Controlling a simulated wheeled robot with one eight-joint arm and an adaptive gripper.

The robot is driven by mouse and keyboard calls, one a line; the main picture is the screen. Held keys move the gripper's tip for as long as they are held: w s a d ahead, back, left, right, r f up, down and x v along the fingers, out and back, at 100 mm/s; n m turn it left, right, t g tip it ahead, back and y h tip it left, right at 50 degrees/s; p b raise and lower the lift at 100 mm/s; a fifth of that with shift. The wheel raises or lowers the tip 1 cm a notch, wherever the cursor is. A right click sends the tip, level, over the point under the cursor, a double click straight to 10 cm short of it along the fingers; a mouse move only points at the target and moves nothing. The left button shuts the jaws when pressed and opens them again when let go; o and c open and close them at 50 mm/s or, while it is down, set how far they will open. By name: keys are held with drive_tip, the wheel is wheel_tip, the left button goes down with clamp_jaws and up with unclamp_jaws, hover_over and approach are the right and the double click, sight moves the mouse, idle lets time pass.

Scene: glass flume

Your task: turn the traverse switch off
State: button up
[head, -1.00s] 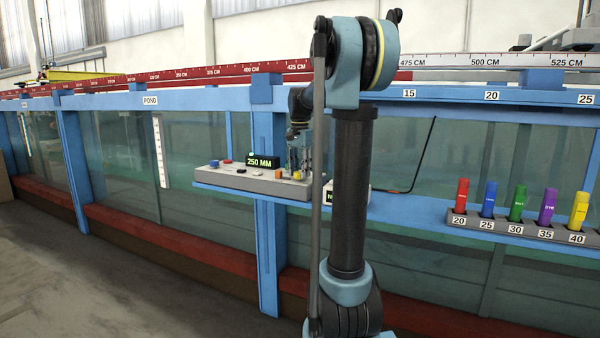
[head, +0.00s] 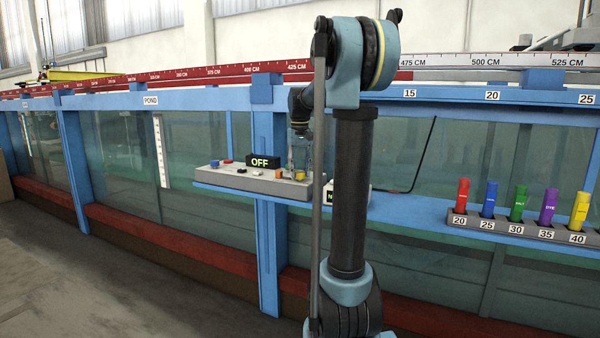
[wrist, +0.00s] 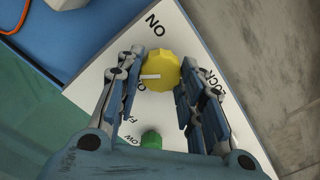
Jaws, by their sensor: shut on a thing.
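The yellow switch knob (wrist: 160,71) sits on the light panel in the wrist view, with a white pointer mark toward the picture's left. The words ON and LOCK are printed around it; another label beside it is partly hidden. My gripper (wrist: 157,84) has a finger on each side of the knob and is shut on it. In the head view my gripper (head: 299,168) reaches down to the right end of the control box (head: 235,179), where the yellow knob (head: 299,176) shows small. The display (head: 264,161) on the box reads OFF.
A green control (wrist: 151,139) lies close to my fingers in the wrist view. A small lettered box (head: 335,195) stands to the right. Coloured bottles (head: 515,203) stand in a rack farther right.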

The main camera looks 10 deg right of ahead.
sight(299, 172)
drive_tip(key=n, duration=0.7)
idle(0.7)
drive_tip(key=o, duration=1.1)
drive_tip(key=shift+c, duration=0.2)
wheel_tip(299, 172, up, 12)
